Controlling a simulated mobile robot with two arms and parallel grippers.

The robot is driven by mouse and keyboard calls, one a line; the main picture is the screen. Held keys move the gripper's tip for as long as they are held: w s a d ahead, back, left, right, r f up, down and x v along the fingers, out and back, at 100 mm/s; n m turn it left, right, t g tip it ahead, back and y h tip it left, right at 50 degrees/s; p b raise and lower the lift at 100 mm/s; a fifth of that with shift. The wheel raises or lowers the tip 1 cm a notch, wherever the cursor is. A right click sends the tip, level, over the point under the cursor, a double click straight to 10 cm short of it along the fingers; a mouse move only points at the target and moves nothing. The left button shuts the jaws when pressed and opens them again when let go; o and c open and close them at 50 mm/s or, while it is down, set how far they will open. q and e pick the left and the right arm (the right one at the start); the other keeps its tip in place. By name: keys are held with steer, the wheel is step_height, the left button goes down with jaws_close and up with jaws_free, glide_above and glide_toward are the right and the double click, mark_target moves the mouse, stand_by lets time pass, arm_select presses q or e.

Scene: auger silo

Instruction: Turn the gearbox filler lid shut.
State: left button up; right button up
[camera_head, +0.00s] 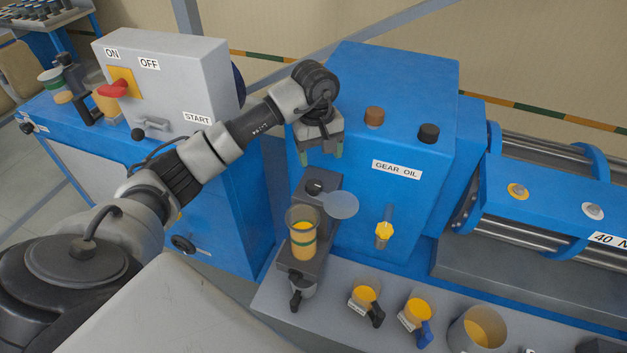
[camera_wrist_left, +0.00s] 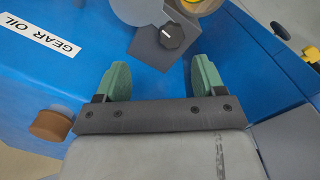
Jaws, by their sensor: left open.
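A pale round lid (camera_head: 341,204) sticks out to the right of a dark block (camera_head: 322,240) on the front of the blue gearbox (camera_head: 345,100) labelled GEAR OIL. It lies beside a clear cup (camera_head: 303,232) with yellow contents and a green band, not over its mouth. A black knob (camera_head: 315,187) sits on the block, next to the lid. In the wrist view the lid (camera_wrist_left: 140,8) shows at the top edge beside the knob (camera_wrist_left: 171,36). My left gripper (camera_head: 321,155) is open and empty, above the knob and pointing down. My right gripper is out of view.
A brown cap (camera_head: 374,115) and a black cap (camera_head: 428,132) sit on the gearbox. A yellow fitting (camera_head: 383,235) is right of the lid. Several cups stand on the grey ledge below. A grey switch box (camera_head: 180,75) with a red handle is at left.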

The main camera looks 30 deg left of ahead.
mark_target(313, 184)
arm_select(q)
steer(key=shift+y, duration=0.4)
steer(key=f+p, duration=0.1)
steer(key=f, duration=0.2)
steer(key=a+f+p, duration=0.1)
steer(key=f, duration=0.2)
steer(key=f+p, duration=0.2)
steer(key=f, duration=0.1)
steer(key=shift+s+a+f, duration=0.1)
steer(key=shift+s+a, duration=0.05)
steer(key=shift+a, duration=0.05)
steer(key=shift+f, duration=0.5)
steer(key=c, duration=1.2)
steer(key=shift+c, duration=0.4)
